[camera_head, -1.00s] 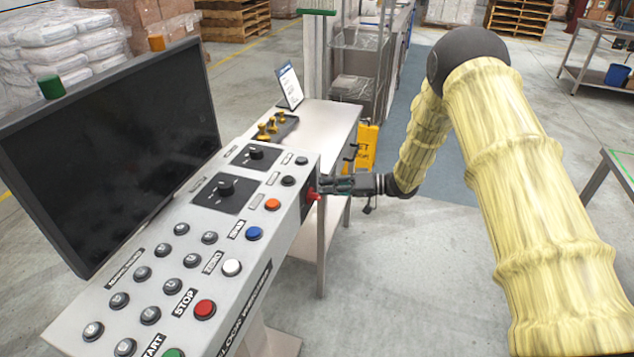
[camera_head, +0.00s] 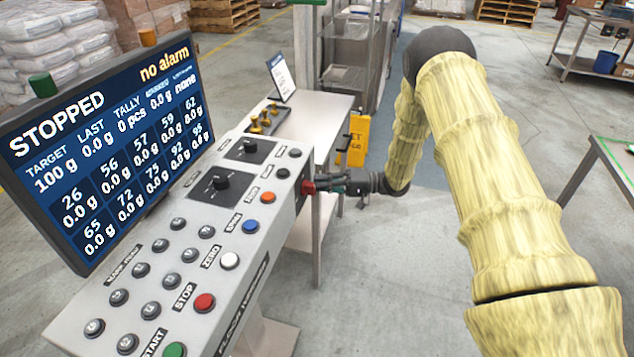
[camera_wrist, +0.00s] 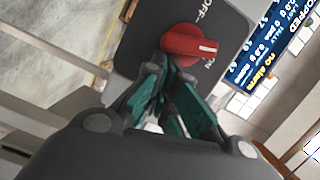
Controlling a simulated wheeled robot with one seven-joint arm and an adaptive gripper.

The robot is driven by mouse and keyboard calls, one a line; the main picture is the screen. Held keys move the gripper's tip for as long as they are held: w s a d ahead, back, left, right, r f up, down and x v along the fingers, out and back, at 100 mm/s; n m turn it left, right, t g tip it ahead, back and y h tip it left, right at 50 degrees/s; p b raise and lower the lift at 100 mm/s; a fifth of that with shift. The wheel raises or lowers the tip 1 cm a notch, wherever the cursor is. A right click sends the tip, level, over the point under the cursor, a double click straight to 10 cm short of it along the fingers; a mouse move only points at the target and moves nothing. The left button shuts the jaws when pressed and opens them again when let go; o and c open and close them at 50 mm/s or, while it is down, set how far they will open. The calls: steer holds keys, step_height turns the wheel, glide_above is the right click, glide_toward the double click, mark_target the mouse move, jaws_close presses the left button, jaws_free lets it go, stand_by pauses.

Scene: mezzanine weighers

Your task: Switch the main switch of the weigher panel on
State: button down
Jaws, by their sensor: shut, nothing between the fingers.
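The weigher panel (camera_head: 195,265) is a grey sloped console on the left, with a screen (camera_head: 105,135) that is lit and reads "STOPPED" and "no alarm". The main switch is a red rotary knob (camera_wrist: 190,46) on a dark plate (camera_wrist: 234,25) on the console's right end. In the wrist view its white pointer mark lies toward the right, with "OFF" and a partly hidden "ON" lettered on the plate. My gripper (camera_wrist: 172,72) is shut with its green fingertips right at the knob, nothing between them. In the head view the red knob (camera_head: 307,187) shows just beyond my fingertips.
The console top carries several buttons, including a red stop button (camera_head: 204,302), and black dials (camera_head: 221,182). A steel table (camera_head: 312,115) with a small sign (camera_head: 281,78) stands behind it. A yellow floor sign (camera_head: 357,140) stands near my arm.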

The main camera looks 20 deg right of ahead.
steer(key=shift+f, duration=0.2)
stand_by(1.7)
steer(key=w+d, duration=0.2)
steer(key=w, duration=0.1)
steer(key=shift+w+d+r+b, duration=0.1)
steer(key=shift+d+r+b, duration=0.2)
steer(key=shift+d+r, duration=0.1)
steer(key=b+v, duration=0.2)
steer(key=v, duration=0.7)
steer(key=shift+s+r, duration=0.2)
steer(key=shift+s, duration=0.05)
steer(key=shift+f, duration=0.1)
